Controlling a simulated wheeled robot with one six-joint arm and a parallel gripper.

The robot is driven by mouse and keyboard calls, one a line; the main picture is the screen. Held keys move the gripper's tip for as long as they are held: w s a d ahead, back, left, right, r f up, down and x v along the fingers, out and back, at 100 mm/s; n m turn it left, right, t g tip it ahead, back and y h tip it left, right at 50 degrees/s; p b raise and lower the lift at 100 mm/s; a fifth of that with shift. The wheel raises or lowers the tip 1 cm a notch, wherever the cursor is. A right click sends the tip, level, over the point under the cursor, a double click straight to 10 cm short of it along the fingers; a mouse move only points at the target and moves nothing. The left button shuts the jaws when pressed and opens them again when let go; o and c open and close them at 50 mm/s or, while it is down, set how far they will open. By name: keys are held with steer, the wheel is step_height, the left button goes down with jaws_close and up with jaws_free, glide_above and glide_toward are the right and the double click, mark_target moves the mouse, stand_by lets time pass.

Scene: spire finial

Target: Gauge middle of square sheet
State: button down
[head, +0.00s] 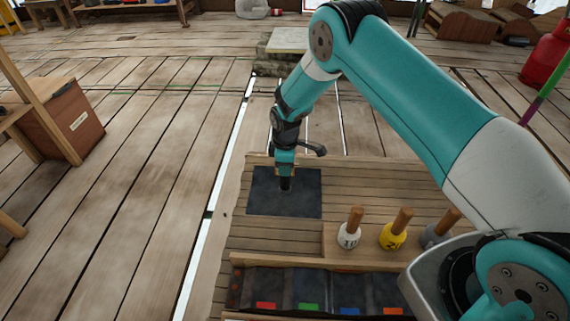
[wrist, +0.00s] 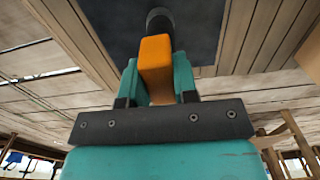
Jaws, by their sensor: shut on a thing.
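The square sheet (head: 262,205) is dark slate-grey and lies flat on the plank bench. In the wrist view the dark sheet (wrist: 205,25) fills the top middle. My gripper (head: 285,172) points down over the middle of the sheet. In the wrist view my gripper (wrist: 157,85) is shut on the orange-brown wooden handle of a gauge (wrist: 156,55). The gauge's dark round end (wrist: 160,20) is at or just above the sheet; I cannot tell whether it touches.
A wooden rack (head: 330,240) right of the sheet holds a white gauge (head: 349,236), a yellow gauge (head: 393,237) and a grey gauge (head: 434,236), all wooden-handled. In front is a tray (head: 240,259) of dark pieces with coloured tags. Planks (head: 240,235) around the sheet are bare.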

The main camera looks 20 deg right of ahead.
steer(key=shift+f, duration=0.45)
steer(key=c, duration=0.8)
jaws_free()
steer(key=s+a+r+m+y+p, duration=0.1)
steer(key=s+r, duration=0.2)
steer(key=r, duration=1)
steer(key=s+a+r+m+p, duration=0.1)
steer(key=s+r+p, duration=0.1)
steer(key=r, duration=1.1)
steer(key=s+a+r+m+y, duration=0.1)
steer(key=s+r, duration=0.3)
steer(key=s, duration=0.5)
steer(key=s+a+r+m+y, duration=0.15)
steer(key=s+r, duration=0.35)
steer(key=s, duration=0.5)
steer(key=s+r+m+y, duration=0.15)
steer(key=s+r, duration=0.25)
steer(key=s, duration=0.5)
step_height(320, 180, up, 19)
steer(key=s+p, duration=0.1)
steer(key=p, duration=1.8)
steer(key=shift+r+m+h, duration=0.2)
steer(key=shift+m+h, duration=0.1)
steer(key=shift+h, duration=0.1)
